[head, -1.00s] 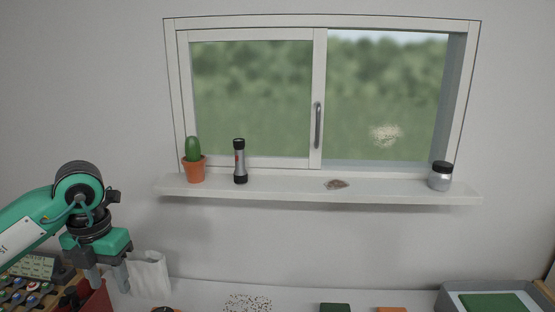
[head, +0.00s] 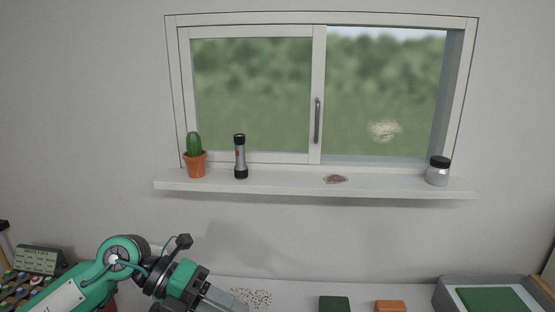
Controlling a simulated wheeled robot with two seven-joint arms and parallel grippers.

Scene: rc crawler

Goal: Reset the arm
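My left arm comes in from the lower left, green and black, low over the table. Its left gripper (head: 222,303) points right and down, and its fingertips run toward the bottom edge, so whether they are apart or shut does not show clearly. I see nothing held in the visible part. My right arm and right gripper are not in view.
A windowsill (head: 290,188) holds a potted cactus (head: 195,160), a flashlight (head: 240,158), a small brown patch (head: 335,179) and a jar (head: 438,171). On the table are a speckled patch (head: 252,297), a green block (head: 334,304), an orange block (head: 390,306) and a grey tray (head: 445,291).

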